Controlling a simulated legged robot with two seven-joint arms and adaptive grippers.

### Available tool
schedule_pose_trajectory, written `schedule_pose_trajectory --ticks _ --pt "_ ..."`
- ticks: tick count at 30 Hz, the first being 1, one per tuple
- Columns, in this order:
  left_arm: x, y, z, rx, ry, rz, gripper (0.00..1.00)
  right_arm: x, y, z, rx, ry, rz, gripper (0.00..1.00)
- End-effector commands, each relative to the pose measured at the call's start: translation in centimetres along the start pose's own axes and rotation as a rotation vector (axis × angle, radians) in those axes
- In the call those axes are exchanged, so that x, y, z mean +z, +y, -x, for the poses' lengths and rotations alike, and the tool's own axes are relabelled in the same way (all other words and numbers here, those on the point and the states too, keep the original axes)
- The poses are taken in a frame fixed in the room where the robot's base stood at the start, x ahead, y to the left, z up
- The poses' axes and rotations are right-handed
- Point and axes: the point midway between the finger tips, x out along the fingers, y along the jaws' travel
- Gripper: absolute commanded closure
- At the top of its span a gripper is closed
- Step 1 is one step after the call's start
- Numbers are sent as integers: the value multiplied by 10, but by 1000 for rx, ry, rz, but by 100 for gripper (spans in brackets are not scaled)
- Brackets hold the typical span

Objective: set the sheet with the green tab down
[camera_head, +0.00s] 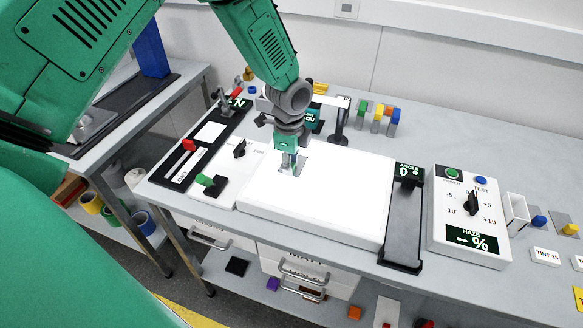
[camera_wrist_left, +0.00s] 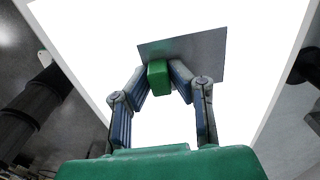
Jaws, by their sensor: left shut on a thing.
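The sheet (camera_wrist_left: 205,58) is a small grey square, and its green tab (camera_wrist_left: 158,77) points toward my left gripper in the left wrist view. My left gripper (camera_wrist_left: 163,72) has its two blue-grey fingers on either side of the tab and is shut on it. In the head view the left gripper (camera_head: 290,158) points down over the left part of a bright white light panel (camera_head: 340,190). The sheet (camera_head: 296,168) shows there at the fingertips. I cannot tell whether the sheet touches the panel. My right gripper is not in view.
To the right stand a black angle rail (camera_head: 402,225) and a haze meter box (camera_head: 469,215). Several coloured-tab pieces (camera_head: 378,118) stand behind the panel.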

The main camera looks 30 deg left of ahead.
Motion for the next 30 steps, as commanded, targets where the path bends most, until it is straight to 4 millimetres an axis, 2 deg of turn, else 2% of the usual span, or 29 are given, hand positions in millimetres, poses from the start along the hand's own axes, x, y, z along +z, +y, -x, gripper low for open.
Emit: schedule_pose_trajectory --ticks 3,14,15,16,25,30 --pt "-3 1 -14 0 -3 -2 100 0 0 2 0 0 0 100" --pt "0 0 -20 1 1 -1 100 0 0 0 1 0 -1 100" --pt "1 0 -19 0 2 -1 74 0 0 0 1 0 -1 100" --pt "1 0 -19 1 2 -1 63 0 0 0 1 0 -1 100" --pt "0 0 -18 2 0 0 63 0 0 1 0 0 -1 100" --pt "-1 -1 1 -2 0 0 63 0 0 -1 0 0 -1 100"
